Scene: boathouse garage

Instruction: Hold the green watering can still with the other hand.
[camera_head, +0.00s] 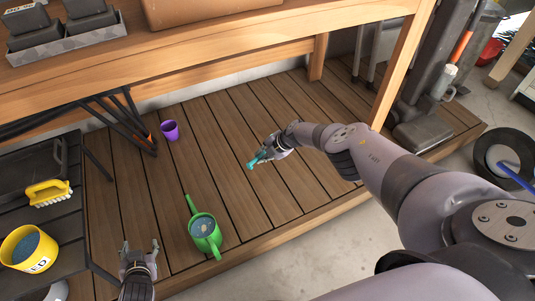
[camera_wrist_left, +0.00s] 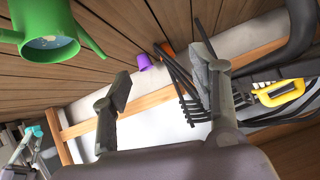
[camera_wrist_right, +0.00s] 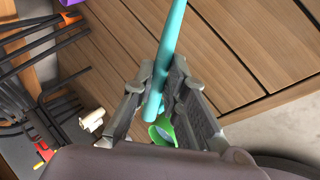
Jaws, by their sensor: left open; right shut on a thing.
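The green watering can (camera_head: 214,241) stands on the wooden deck, with its spout toward the back left and something bluish inside. It also shows at the top left of the left wrist view (camera_wrist_left: 45,15) and, mostly hidden, behind the fingers in the right wrist view (camera_wrist_right: 153,133). My left gripper (camera_head: 140,247) is open and empty, left of the can and apart from it. My right gripper (camera_head: 268,153) is shut on a slim teal object (camera_wrist_right: 172,38), back right of the can. I cannot tell what the teal object is.
A purple cup (camera_head: 170,131) stands on the deck near the back. At left, a dark slatted table (camera_head: 70,225) holds a yellow brush (camera_head: 48,192) and a yellow bucket (camera_head: 28,248). A wooden bench (camera_head: 225,38) spans the back. Deck between can and right gripper is clear.

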